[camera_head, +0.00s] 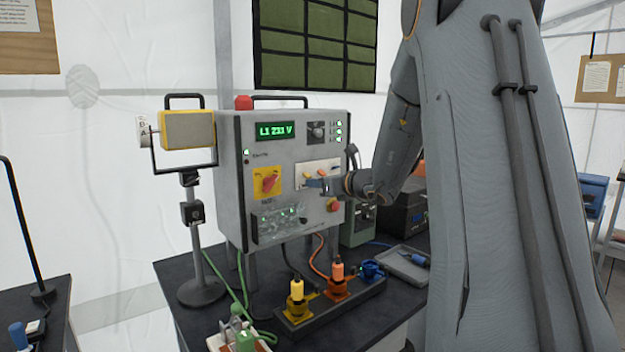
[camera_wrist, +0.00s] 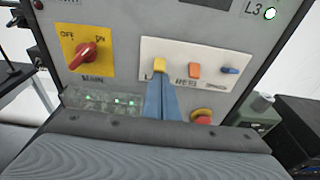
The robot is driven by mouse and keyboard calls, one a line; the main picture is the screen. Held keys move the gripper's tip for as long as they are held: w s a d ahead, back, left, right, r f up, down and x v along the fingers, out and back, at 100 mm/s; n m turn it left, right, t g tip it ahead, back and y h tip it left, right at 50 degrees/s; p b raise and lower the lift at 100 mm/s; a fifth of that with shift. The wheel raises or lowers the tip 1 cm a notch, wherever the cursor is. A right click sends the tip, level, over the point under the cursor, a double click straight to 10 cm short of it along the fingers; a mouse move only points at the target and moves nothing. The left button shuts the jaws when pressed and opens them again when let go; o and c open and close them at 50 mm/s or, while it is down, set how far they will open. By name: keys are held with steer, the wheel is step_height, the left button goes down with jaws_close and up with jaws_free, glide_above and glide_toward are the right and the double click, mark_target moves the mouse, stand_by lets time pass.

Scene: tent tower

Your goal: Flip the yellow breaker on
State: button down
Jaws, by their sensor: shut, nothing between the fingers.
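The grey power panel (camera_head: 285,140) stands on the dark table. On its white breaker plate (camera_wrist: 210,55) sit three toggles in a row: the yellow breaker (camera_wrist: 160,65) at left, an orange one (camera_wrist: 195,71) in the middle, a small blue one (camera_wrist: 230,71) at right. My gripper (camera_wrist: 160,82) is shut and empty, its blue fingertips right at the lower edge of the yellow breaker. I cannot tell whether they touch. In the head view my gripper (camera_head: 318,183) reaches the plate from the right and hides part of it.
A red main rotary switch (camera_wrist: 88,55) is left of the plate. A red knob (camera_wrist: 202,117) is below it. A clear-covered row with green lights (camera_head: 278,222) lies lower left. Yellow (camera_head: 296,290) and orange (camera_head: 338,272) plugs stand in a strip in front. A lamp (camera_head: 188,130) stands left.

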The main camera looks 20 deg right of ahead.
mark_target(309, 175)
steer(key=r+g+p, duration=0.1)
steer(key=g+p, duration=0.1)
steer(key=p, duration=0.1)
steer(key=shift+s+r+h, duration=0.15)
steer(key=shift+h, duration=0.25)
steer(key=shift+r, duration=0.1)
steer(key=shift+r+p, duration=0.6)
steer(key=shift+r, duration=0.2)
